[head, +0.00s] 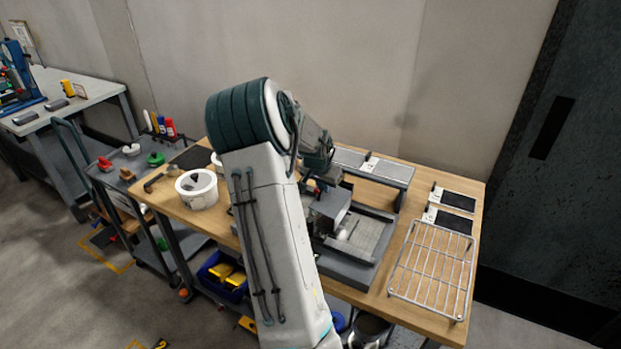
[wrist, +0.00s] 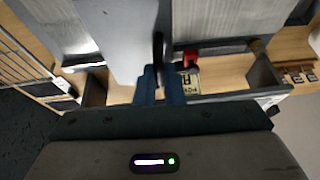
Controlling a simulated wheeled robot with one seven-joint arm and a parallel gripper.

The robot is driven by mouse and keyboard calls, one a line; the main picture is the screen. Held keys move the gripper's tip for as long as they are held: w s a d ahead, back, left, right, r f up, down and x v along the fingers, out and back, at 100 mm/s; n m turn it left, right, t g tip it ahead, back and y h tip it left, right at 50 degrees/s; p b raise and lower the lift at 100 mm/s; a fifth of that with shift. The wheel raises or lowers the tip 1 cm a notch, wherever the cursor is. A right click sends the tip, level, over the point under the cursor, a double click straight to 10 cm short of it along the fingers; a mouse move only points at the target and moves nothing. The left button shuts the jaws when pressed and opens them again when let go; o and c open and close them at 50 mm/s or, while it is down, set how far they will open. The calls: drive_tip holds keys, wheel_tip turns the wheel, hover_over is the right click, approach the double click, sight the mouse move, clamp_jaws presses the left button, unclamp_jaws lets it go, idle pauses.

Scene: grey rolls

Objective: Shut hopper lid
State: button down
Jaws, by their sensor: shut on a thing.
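My gripper (wrist: 161,84) is shut on a narrow dark piece (wrist: 158,48) at the edge of a smooth grey panel, which looks like the hopper lid (wrist: 115,35). The panel is close to the wrist camera and its far end is cut off by the picture's edge. In the head view a grey box-like part, apparently the hopper (head: 329,206), stands on the machine (head: 352,270) on the wooden table. My arm hides much of it there, and my fingertips are not clear in that view. I cannot tell the lid's exact angle.
A wire rack (head: 432,268) and dark flat plates (head: 447,220) lie right of the machine. A white tub (head: 197,189) stands on the left of the table (head: 395,308). A tool cart (head: 125,165) stands further left.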

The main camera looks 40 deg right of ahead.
drive_tip(key=shift+w+a+f+b, duration=0.1)
drive_tip(key=shift+w+f+b, duration=0.1)
drive_tip(key=shift+f, duration=0.15)
drive_tip(key=shift+w+a+f+b, duration=0.1)
drive_tip(key=shift+f+b, duration=0.1)
drive_tip(key=shift+f, duration=0.1)
drive_tip(key=c, duration=1.5)
unclamp_jaws()
drive_tip(key=shift+w+f, duration=0.1)
drive_tip(key=shift+r, duration=0.3)
drive_tip(key=b+v, duration=0.1)
drive_tip(key=v, duration=1.2)
drive_tip(key=shift+a+r, duration=0.15)
